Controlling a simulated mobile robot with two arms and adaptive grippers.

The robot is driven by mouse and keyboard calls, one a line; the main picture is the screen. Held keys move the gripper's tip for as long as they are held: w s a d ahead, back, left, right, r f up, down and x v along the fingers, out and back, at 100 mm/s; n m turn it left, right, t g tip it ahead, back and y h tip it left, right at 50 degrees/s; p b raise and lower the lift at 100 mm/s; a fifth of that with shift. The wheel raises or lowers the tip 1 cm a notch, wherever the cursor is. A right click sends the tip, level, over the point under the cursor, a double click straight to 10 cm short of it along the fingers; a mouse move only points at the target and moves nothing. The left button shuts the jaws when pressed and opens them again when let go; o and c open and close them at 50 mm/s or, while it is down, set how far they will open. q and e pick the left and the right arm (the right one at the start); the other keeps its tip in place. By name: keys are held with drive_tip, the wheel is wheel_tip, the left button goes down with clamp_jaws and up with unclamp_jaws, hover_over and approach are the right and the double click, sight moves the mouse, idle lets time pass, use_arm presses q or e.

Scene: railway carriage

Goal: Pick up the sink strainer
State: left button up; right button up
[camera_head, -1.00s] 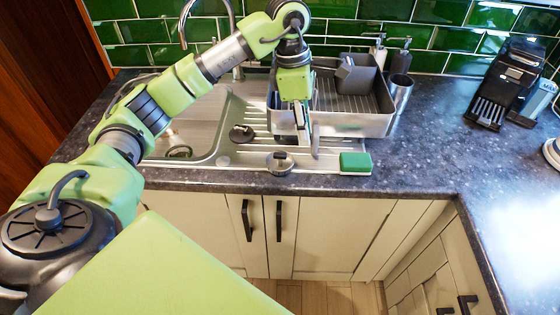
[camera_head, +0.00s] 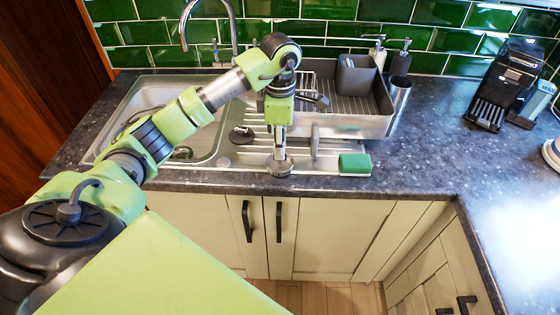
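A small round metal sink strainer (camera_head: 279,168) lies on the front edge of the sink's drainer, left of the green sponge. My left gripper (camera_head: 280,152) points straight down over it, its fingertips at the strainer's top. The fingers show edge-on as one narrow shape, so I cannot tell whether they are open or shut on its knob. The strainer's upper middle is partly hidden by the fingers. It appears to rest on the surface. My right gripper is not in view.
A dark round plug (camera_head: 242,135) lies on the drainer to the left. A green sponge (camera_head: 355,164) is close on the right. A metal dish rack (camera_head: 352,126) stands behind.

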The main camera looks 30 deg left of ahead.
use_arm(q)
wheel_tip(320, 180, down, 4)
drive_tip(key=shift+r+p, duration=0.25)
drive_tip(key=shift+p, duration=0.6)
drive_tip(key=shift+f, duration=0.5)
clamp_jaws()
